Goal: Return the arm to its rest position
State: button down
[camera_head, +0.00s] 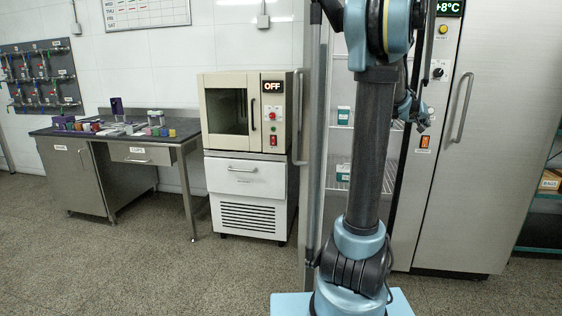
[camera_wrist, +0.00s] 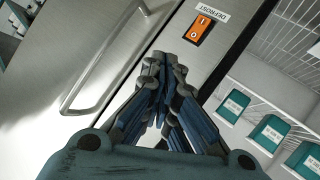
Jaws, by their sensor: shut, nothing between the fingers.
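My arm stands upright in the head view, with its upper links bent over at the top of the picture. My gripper (camera_head: 412,112) hangs to the right of the arm, in front of the steel cabinet's front. In the wrist view my gripper (camera_wrist: 164,66) has its fingers drawn together at the tips, with nothing held between them. The fingertips point toward the steel front near an orange defrost switch (camera_wrist: 200,29); I cannot tell the exact gap.
The steel cabinet (camera_head: 490,170) shows "+8°C" and a long door handle (camera_head: 461,107). Wire shelves with teal-and-white boxes (camera_wrist: 233,106) are exposed beside it. An oven reading OFF (camera_head: 227,112) and a dark-topped bench (camera_head: 110,136) stand left. Floor (camera_head: 150,270) is clear at front left.

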jog(key=s+a+f+n+g+y, duration=0.1)
jog(key=s+a+f+n+y, duration=0.1)
jog(key=s+a+f, duration=0.7)
jog(key=s+a+f+n+g+y, duration=0.2)
jog(key=s+a+f+y, duration=0.3)
jog(key=s+a, duration=1)
jog(key=s+a+f+n+g+y, duration=0.2)
jog(key=s+a+f+y, duration=0.2)
jog(key=s+a+f, duration=0.8)
jog(key=a, duration=0.8)
jog(key=shift+s+a+f, duration=0.2)
jog(key=shift+s+f, duration=0.15)
